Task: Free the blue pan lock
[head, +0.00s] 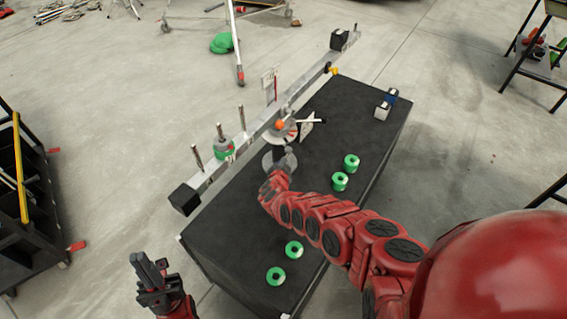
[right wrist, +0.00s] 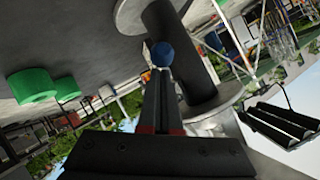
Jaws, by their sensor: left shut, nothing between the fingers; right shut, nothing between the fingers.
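The blue pan lock (right wrist: 162,54) shows in the right wrist view as a round blue knob beside the dark column (right wrist: 180,50). It sits just past the tips of my right gripper (right wrist: 160,76); I cannot tell whether they touch. In the head view my right gripper (head: 286,154) is shut at the column below the pan head (head: 284,131), above the round base plate (head: 273,163). The blue knob is not discernible there. My left gripper (head: 150,273) is shut and empty, left of the black table and away from the column.
Several green rings (head: 340,181) stand on the table. A small silver-and-blue device (head: 384,108) is near its far right corner. A black rack (head: 30,190) stands left.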

